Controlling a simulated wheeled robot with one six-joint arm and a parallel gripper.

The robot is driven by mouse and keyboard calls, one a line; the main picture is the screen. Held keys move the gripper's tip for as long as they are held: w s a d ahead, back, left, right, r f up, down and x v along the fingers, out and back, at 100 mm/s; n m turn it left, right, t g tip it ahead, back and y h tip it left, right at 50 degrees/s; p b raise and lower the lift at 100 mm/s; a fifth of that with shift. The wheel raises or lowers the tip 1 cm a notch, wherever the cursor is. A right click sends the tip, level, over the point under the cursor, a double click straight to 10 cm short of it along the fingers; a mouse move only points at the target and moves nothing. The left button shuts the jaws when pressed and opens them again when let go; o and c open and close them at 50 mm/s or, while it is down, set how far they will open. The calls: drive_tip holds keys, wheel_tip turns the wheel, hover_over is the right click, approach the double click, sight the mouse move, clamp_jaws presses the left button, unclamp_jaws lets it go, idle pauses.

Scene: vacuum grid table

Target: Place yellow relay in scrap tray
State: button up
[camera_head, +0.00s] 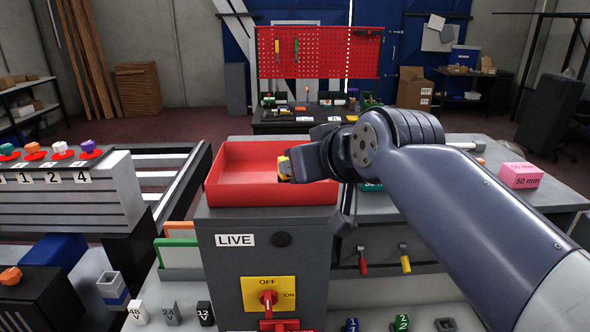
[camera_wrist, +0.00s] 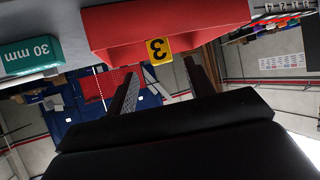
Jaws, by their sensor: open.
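The red scrap tray (camera_head: 245,192) stands on a grey cabinet marked LIVE, and its wall shows upside down in the wrist view (camera_wrist: 115,28). My gripper (camera_head: 289,167) is over the right part of the tray. In the wrist view my gripper (camera_wrist: 161,68) has its two dark fingers apart. The yellow relay (camera_wrist: 159,50), marked 3, shows between and just beyond the fingertips, in front of the red tray. In the head view a small part of the relay (camera_head: 284,166) shows at the gripper's tip. I cannot tell whether it rests on the tray floor.
A pink 50 mm block (camera_head: 520,175) lies on the right bench. A teal 30 mm block (camera_wrist: 30,56) shows beside the tray in the wrist view. A numbered rack (camera_head: 65,190) with coloured pieces stands at left. A switch panel (camera_head: 268,294) is below the tray.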

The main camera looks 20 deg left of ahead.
drive_tip(key=v, duration=0.3)
drive_tip(key=shift+s+d+r, duration=0.1)
drive_tip(key=shift+s+d, duration=0.05)
drive_tip(key=shift+s, duration=0.05)
drive_tip(key=shift+c, duration=0.4)
idle(2.9)
